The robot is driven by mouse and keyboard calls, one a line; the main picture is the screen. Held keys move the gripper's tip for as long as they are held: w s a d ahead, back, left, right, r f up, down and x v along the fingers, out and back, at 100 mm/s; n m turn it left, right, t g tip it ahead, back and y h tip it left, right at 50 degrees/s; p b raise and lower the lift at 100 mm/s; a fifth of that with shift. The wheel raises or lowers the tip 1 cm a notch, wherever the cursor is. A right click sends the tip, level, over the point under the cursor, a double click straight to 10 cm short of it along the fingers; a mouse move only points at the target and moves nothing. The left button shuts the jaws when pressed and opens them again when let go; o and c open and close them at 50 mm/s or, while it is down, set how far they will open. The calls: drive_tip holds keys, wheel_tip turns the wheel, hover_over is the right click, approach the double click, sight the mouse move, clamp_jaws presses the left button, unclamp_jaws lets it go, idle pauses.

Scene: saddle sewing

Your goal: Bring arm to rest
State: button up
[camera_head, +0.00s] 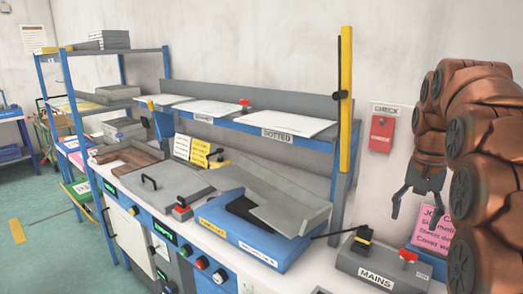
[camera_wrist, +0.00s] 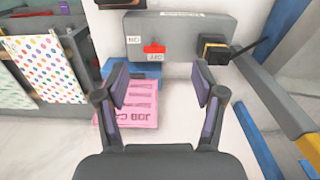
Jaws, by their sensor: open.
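My gripper (camera_head: 418,207) hangs at the right in the head view, fingers pointing down, above the right end of the workbench. In the wrist view the gripper (camera_wrist: 161,85) has its two fingers spread well apart with nothing between them. My brown arm is folded on the right side of the head view. Beyond the fingers in the wrist view lies a pink job card (camera_wrist: 130,104); it also shows behind the gripper in the head view (camera_head: 436,226). The fingertips appear apart from everything.
A grey MAINS box (camera_head: 378,268) with a red switch stands below and left of the gripper. A blue machine with a tilted grey lid (camera_head: 262,205) sits mid-bench. A yellow post (camera_head: 346,100) rises at the shelf's end. A red CHECK box (camera_head: 382,130) hangs on the wall.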

drive_tip(key=s+a+f+n+p, duration=0.3)
drive_tip(key=s+a+n, duration=0.1)
drive_tip(key=s+a, duration=0.75)
drive_tip(key=s+a+f+n+p, duration=0.1)
drive_tip(key=s+a+f, duration=0.2)
drive_tip(key=s, duration=0.5)
drive_tip(key=s+a+f+n+g+p, duration=0.1)
drive_tip(key=s+a+f+n+p, duration=0.1)
drive_tip(key=s, duration=0.7)
wheel_tip(320, 180, down, 3)
drive_tip(key=shift+s+a+r+n+g, duration=0.2)
drive_tip(key=shift+a+n+g, duration=0.1)
drive_tip(key=shift+a, duration=0.35)
